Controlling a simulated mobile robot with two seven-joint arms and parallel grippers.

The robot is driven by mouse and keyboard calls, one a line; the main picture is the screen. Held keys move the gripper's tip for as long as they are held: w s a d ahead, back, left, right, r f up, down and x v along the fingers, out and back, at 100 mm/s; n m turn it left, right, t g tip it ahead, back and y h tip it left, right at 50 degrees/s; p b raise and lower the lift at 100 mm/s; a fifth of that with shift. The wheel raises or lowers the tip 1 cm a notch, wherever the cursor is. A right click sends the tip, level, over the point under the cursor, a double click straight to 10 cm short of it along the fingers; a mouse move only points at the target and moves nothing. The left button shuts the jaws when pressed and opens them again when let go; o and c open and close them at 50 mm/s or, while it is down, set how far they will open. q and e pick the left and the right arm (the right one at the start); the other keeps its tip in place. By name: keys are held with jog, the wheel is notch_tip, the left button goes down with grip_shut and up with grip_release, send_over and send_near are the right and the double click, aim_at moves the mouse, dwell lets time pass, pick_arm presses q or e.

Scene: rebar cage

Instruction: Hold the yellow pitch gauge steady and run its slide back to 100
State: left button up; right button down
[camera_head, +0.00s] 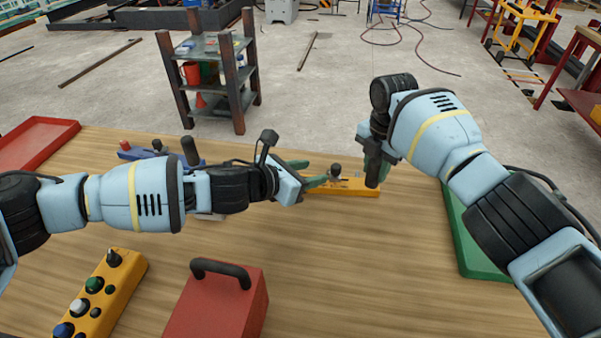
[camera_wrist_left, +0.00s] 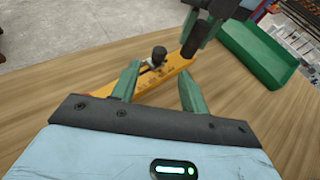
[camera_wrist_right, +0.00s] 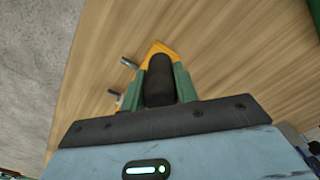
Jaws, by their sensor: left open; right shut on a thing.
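The yellow pitch gauge (camera_head: 357,187) lies on the wooden table, a long bar with a black grip at its right end. My right gripper (camera_head: 374,170) is shut on that black grip (camera_wrist_right: 158,82), with a green finger on each side; the gauge's yellow end (camera_wrist_right: 157,47) shows past it. The slide's dark knob (camera_head: 336,169) stands on the gauge, left of the grip; it also shows in the left wrist view (camera_wrist_left: 158,54). My left gripper (camera_head: 313,174) is open and empty, its fingers pointing at the knob from the left. The scale's numbers are unreadable.
A green tray (camera_head: 461,232) lies right of the gauge. A red box with a black handle (camera_head: 222,300) and a yellow button box (camera_head: 120,285) stand in front. A blue fixture (camera_head: 140,153) and a red tray (camera_head: 35,140) are at left. The table between gauge and red box is bare.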

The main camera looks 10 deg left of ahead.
pick_arm(q)
jog(key=shift+v, duration=1.1)
jog(key=shift+d, duration=0.1)
jog(key=c, duration=0.4)
jog(key=r+m+h, duration=0.1)
jog(key=d+r+m, duration=0.1)
jog(key=d+r+m+h, duration=0.1)
jog(key=r, duration=0.1)
jog(key=shift+s+d+h, duration=0.25)
jog(key=shift+h, duration=0.05)
grip_shut()
jog(key=s+d+r+m+g+h, duration=0.45)
jog(key=s+m+g, duration=0.25)
jog(key=m, duration=0.8)
jog(key=w+a+f+m+t+y, duration=0.3)
jog(key=w+a+m+y, duration=0.4)
jog(key=a+y, duration=0.3)
jog(key=shift+w+a+f+y, duration=0.2)
jog(key=shift+f+y, duration=0.25)
jog(key=shift+y, duration=0.6)
